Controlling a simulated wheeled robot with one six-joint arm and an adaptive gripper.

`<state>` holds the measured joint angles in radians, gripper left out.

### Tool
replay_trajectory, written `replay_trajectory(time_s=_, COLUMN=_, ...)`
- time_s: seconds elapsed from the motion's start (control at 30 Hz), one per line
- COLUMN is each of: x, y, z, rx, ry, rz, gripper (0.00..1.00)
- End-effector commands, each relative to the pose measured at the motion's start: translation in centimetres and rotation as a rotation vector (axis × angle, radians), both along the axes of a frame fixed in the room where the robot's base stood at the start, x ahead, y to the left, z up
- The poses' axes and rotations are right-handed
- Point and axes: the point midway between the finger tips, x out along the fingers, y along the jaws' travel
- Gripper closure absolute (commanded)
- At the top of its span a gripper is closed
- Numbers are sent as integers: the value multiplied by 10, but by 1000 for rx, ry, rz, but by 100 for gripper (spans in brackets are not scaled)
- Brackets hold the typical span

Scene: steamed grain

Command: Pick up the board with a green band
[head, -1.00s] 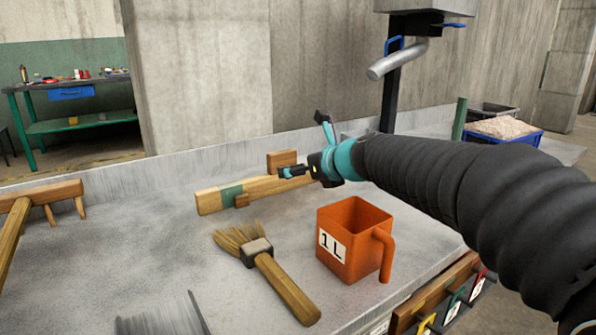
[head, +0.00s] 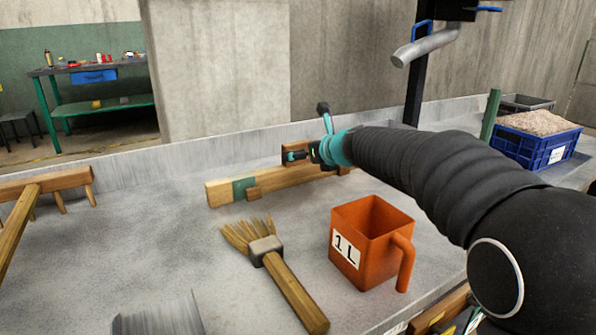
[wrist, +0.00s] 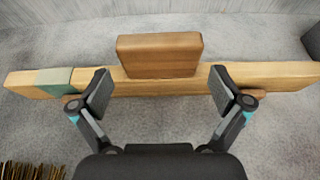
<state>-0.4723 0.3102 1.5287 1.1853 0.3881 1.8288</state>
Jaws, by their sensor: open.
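The board with a green band (head: 222,194) is a long pale wooden plank lying on the grey worktop near the back wall. Its green band is near the left end. A darker wooden block stands up from the middle of the board, clear in the wrist view (wrist: 160,55). My gripper (wrist: 160,90) is open and empty, with one finger on each side of that block and nearer the camera. In the head view, my gripper (head: 308,154) is over the board and hides part of its right side. I cannot tell whether the fingers touch it.
A wooden rake (head: 30,195) is at left, a metal-toothed tool (head: 160,318) at front. A blue crate of grain (head: 535,140) and a green post (head: 490,115) are at right.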

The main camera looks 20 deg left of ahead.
Motion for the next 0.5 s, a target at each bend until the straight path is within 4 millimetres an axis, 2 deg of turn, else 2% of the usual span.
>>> replay_trajectory(time_s=0.2, x=16, y=19, z=-17, rx=-1, ry=1, rz=2, gripper=0)
replay_trajectory(time_s=0.5, x=29, y=34, z=-24, rx=-1, ry=0, rz=1, gripper=0)
